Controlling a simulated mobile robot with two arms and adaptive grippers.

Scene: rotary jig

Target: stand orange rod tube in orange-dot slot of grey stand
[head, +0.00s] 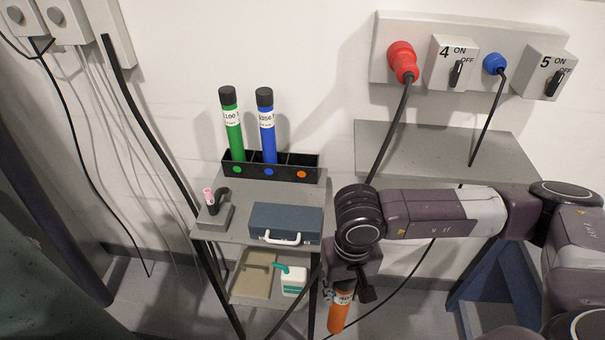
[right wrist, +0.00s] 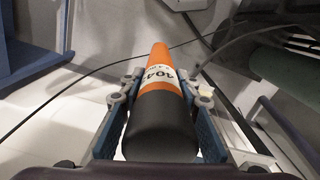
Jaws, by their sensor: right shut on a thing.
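The orange rod tube (head: 341,308) hangs below my right gripper (head: 350,280) in the head view, slightly tilted. In the right wrist view the orange tube (right wrist: 160,85), with a black cap and white label, lies between the two fingers of the right gripper (right wrist: 160,100), which is shut on it. The black stand (head: 271,168) has three slots with green, blue and orange dots, and sits at the back of the grey cart. A green tube stands in the green-dot slot and a blue tube in the blue-dot slot. The orange-dot slot holds no tube. My left gripper is not in view.
The grey cart (head: 236,230) also carries a blue case (head: 286,224) and a small holder with a pink-topped item (head: 210,198). A lower shelf holds a tray and a white bottle (head: 292,281). Hanging cables and a grey wall shelf (head: 440,145) are close to my right arm.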

